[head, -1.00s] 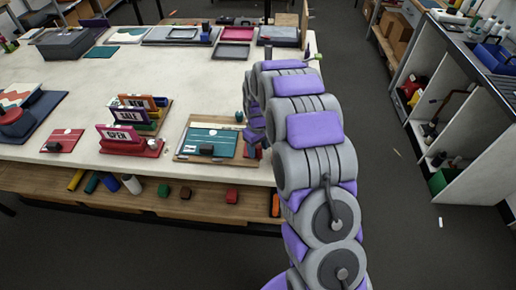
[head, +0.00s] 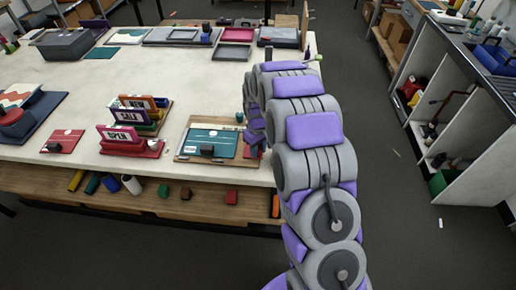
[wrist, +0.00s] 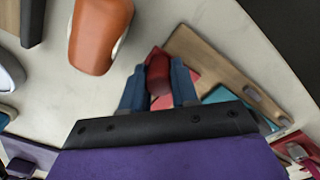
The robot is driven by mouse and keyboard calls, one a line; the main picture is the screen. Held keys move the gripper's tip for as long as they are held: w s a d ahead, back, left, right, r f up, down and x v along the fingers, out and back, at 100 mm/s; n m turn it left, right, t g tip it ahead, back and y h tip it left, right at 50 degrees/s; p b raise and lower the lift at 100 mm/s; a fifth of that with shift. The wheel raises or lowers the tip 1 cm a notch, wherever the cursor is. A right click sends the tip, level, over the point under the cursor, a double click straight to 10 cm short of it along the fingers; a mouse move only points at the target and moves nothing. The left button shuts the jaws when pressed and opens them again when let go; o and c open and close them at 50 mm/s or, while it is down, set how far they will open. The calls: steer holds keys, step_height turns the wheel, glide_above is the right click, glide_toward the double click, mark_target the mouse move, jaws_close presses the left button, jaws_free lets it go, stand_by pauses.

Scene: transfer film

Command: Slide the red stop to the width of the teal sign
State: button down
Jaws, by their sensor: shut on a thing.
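The teal sign (head: 203,137) lies flat on a wooden board (head: 181,154) near the front edge of the table in the head view. A dark block (head: 207,150) sits at its front edge. In the wrist view, my gripper (wrist: 158,70) has its two blue fingers closed on either side of the red stop (wrist: 158,64). Part of the teal sign (wrist: 222,95) shows to the right, mostly hidden by my gripper body. In the head view my arm hides much of the gripper, and any gap between stop and sign is unclear.
An orange rounded object (wrist: 100,35) stands close to the left of my fingers. Sign holders (head: 130,147) stand on the table left of the board. Trays (head: 232,52) lie at the back. The table's middle is clear. A shelf below holds several small blocks and rolls.

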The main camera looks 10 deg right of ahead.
mark_target(249, 154)
steer(key=a, duration=0.1)
steer(key=w+a+p, duration=0.1)
steer(key=shift+a+r, duration=0.1)
steer(key=shift+a, duration=0.65)
steer(key=c, duration=0.9)
jaws_free()
steer(key=shift+d, duration=0.1)
steer(key=shift+o, duration=0.2)
step_height(249, 154, up, 17)
steer(key=p, duration=0.2)
steer(key=shift+p, duration=0.4)
steer(key=shift+w, duration=0.1)
